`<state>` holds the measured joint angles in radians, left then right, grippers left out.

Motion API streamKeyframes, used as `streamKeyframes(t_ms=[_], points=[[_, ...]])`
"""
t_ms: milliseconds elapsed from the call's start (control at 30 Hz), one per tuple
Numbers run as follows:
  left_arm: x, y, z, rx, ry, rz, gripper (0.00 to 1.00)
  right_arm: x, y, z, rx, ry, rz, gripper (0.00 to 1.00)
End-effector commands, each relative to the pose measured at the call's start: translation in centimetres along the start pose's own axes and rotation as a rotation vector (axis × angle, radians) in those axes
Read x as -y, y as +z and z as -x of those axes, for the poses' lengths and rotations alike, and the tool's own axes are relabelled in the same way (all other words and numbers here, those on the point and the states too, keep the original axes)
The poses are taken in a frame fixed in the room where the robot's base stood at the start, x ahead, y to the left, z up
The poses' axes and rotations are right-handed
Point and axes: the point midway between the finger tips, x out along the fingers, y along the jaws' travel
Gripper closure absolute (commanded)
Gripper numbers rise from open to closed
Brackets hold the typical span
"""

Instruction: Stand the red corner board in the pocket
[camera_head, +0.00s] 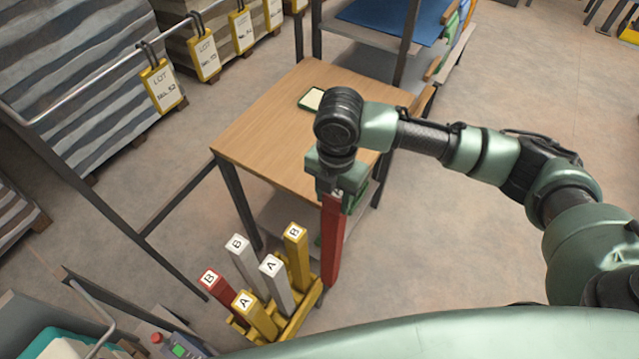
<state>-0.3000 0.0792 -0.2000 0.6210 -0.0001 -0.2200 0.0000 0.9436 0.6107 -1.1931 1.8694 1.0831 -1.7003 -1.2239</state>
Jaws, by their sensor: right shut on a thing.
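My right gripper (340,188) is shut on the top of a red corner board (332,242). The board hangs nearly upright, its lower end just right of the yellow rack (303,318). I cannot tell whether that end is above the rack or beside it. The pocket openings are mostly hidden by the boards. My left gripper is out of view.
A wooden table (270,130) with a small green-edged tray (312,99) stands behind the gripper. A metal rail (95,75) with yellow lot tags (162,86) runs at the left. A control box (180,348) sits lower left. Floor right of the board is clear.

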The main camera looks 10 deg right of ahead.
Motion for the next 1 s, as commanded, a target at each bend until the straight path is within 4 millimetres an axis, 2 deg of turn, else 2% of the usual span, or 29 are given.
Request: streamKeyframes(t_ms=[100,600,800,1000], points=[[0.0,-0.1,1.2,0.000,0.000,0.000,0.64,1.5,0.0,0.4,0.000,0.000,0.000,1.00],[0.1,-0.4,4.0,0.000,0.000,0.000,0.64,7.5,-0.1,0.3,-0.001,-0.002,0.001,1.00],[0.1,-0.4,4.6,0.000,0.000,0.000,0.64,9.3,0.0,0.1,0.000,0.000,0.001,1.00],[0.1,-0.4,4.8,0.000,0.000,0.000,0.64,10.1,-0.1,0.1,0.000,0.001,0.001,1.00]])
